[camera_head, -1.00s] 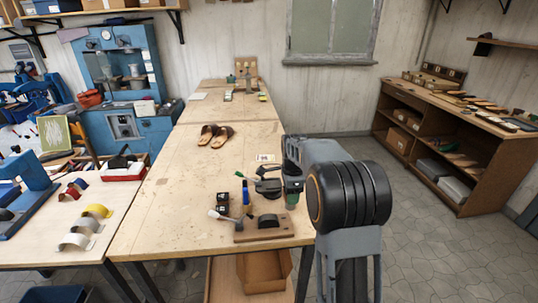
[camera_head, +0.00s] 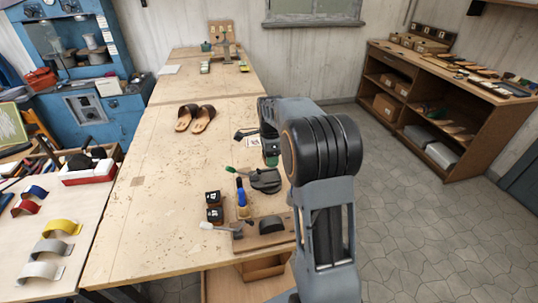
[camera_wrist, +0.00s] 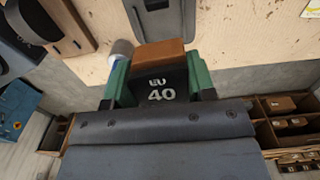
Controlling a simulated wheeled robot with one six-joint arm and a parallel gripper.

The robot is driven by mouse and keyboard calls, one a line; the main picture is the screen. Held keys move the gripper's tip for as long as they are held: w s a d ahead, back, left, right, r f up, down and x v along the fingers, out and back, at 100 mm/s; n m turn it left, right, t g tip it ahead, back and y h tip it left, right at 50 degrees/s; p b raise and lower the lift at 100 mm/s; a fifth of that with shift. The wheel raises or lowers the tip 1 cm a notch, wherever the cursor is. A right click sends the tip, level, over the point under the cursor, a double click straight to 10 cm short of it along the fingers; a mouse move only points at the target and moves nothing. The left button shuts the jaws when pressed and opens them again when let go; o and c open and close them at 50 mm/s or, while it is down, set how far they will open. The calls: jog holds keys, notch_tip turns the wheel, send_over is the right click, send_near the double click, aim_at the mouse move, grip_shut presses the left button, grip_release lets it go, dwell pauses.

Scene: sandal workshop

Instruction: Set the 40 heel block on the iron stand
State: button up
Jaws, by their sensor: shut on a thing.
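The 40 heel block (camera_wrist: 161,94) is black with white "EU 40" lettering and a brown strip along one edge. In the wrist view it sits between the green fingers of my gripper (camera_wrist: 160,82), which is shut on it. In the head view my gripper (camera_head: 271,153) hangs over the right side of the near table, and its arm hides the block. A grey post-like piece (camera_head: 226,48) at the far end of the tables looks like the iron stand, but it is too small to be sure. My gripper is well short of it.
Brown sandals (camera_head: 196,118) lie mid-table. Two dark labelled blocks (camera_head: 213,205), a blue-handled tool (camera_head: 241,196), a white-headed hammer (camera_head: 216,227) and a wooden board (camera_head: 250,241) lie near the front. A shelf unit (camera_head: 455,110) stands right.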

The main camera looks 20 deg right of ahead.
aim_at(270, 177)
jog(key=shift+f+b, duration=2.3)
jog(key=shift+f, duration=1.2)
jog(key=shift+f, duration=0.15)
jog(key=o, duration=1.4)
jog(key=shift+o, duration=0.2)
jog(key=shift+r+p, duration=2.7)
jog(key=shift+r, duration=0.85)
